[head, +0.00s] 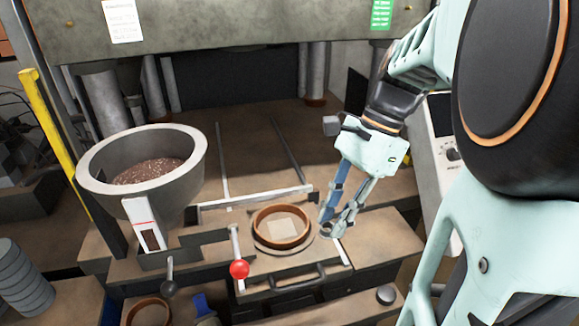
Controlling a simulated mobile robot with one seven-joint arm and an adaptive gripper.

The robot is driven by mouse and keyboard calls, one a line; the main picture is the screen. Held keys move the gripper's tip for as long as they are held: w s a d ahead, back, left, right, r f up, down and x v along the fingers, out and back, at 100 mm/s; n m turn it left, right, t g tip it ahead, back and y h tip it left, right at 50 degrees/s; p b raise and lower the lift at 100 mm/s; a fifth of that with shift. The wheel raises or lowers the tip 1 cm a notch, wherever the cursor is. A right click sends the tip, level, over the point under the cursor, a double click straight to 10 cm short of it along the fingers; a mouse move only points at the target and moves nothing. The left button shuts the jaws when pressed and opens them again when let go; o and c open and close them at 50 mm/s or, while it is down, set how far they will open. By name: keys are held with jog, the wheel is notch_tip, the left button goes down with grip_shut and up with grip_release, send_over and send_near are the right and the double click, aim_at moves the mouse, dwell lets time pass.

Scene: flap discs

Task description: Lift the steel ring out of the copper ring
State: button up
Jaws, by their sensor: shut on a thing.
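The copper ring (258,228) lies on the press's front plate, with a pale square inside its opening. A thin grey-brown round rim (283,250) shows around its lower edge; I take this for the steel ring, but cannot tell how the two sit together. My gripper (331,230) points down just right of the copper ring, at the right side of that rim. Its fingers are close together on a thing mostly hidden between them, which seems to be the steel ring.
A large grey hopper (190,165) with brown grains stands at the left. A grey disc stack (24,278) and another brown ring (149,312) are lower left. The press bed behind is clear.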

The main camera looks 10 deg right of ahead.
dwell(0.4)
jog(key=shift+r, duration=3.5)
